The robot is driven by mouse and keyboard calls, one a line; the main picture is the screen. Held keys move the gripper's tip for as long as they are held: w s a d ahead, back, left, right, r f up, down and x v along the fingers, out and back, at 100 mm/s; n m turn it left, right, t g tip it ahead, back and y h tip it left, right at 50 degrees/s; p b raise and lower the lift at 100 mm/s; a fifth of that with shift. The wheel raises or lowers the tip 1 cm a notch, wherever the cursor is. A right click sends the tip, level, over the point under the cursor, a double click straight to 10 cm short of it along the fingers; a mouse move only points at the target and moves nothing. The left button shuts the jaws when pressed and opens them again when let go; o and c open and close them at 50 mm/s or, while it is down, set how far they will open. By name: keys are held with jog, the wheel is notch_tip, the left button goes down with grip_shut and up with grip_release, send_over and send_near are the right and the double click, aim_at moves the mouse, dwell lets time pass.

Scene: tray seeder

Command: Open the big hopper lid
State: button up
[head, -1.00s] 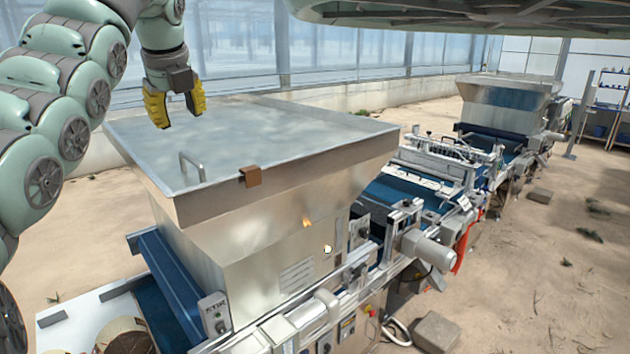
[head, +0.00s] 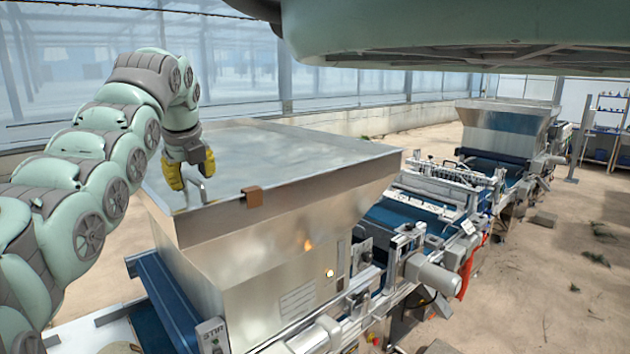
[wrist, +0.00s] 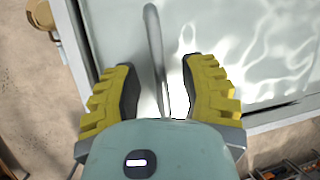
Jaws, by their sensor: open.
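The big hopper (head: 310,215) is a metal bin with a flat grey lid (head: 290,155) lying closed over its top. A curved metal handle (head: 204,187) stands on the lid near its front left edge. The handle also shows in the wrist view (wrist: 153,45), running between the two yellow fingers. My gripper (head: 190,178) is open at the handle, with a finger on either side of it and gaps left on both sides in the wrist view (wrist: 158,68). A brown clip (head: 254,196) sits on the lid's front edge.
A seeding line with a blue belt (head: 405,215) and a grey motor (head: 430,274) runs right of the hopper. A second hopper (head: 505,125) stands farther back.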

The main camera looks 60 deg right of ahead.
jog(key=shift+o, duration=0.3)
grip_shut()
dwell(0.6)
